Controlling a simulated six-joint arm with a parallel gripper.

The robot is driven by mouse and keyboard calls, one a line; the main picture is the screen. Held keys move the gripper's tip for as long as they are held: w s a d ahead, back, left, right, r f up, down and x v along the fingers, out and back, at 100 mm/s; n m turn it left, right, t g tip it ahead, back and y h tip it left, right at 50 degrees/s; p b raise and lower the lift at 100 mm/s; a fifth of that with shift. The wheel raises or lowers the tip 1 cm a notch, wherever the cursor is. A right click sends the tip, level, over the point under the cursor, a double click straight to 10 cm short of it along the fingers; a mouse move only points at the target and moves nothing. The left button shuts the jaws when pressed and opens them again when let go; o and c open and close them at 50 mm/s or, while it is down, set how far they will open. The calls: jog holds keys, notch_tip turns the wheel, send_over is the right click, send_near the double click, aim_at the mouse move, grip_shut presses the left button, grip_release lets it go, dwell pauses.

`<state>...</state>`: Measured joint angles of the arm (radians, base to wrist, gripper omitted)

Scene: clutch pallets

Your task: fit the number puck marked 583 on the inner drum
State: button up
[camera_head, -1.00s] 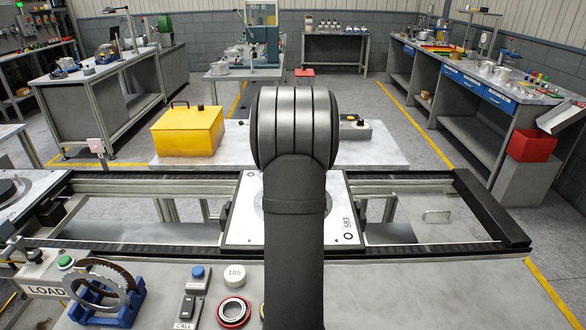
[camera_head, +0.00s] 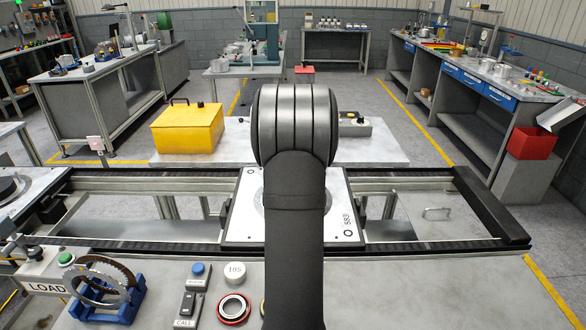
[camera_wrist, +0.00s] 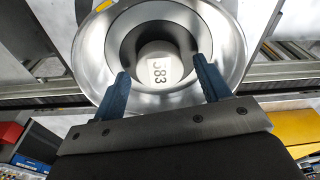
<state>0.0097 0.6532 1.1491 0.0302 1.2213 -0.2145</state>
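The number puck marked 583 (camera_wrist: 160,70) shows in the wrist view, at the middle of the round metal drum (camera_wrist: 90,48), inside a darker inner ring. The lettering is upside down in that view. My gripper (camera_wrist: 160,75) has its two blue fingers wide apart, one on each side of the puck, with visible gaps to it. I cannot tell the exact height of the fingertips over the drum. In the head view my arm hides the gripper, the puck and most of the drum. The pallet plate (camera_head: 235,222) below is also marked 583.
A puck marked 105 (camera_head: 235,272) and a red-rimmed ring (camera_head: 234,309) lie on the front bench. A toothed ring stands in a blue cradle (camera_head: 105,308) at left. A yellow box (camera_head: 187,130) is behind the conveyor (camera_head: 425,244). The bench's right part is clear.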

jog(key=shift+r, duration=0.15)
notch_tip(320, 180, up, 13)
jog(key=s, duration=0.1)
jog(key=shift+s+d, duration=0.2)
dwell(0.4)
jog(key=f, duration=0.4)
jog(key=w+f, duration=0.1)
jog(key=f, duration=0.8)
jog(key=shift+w+a+f, duration=0.15)
jog(key=shift+w+a, duration=0.05)
jog(key=shift+r, duration=0.4)
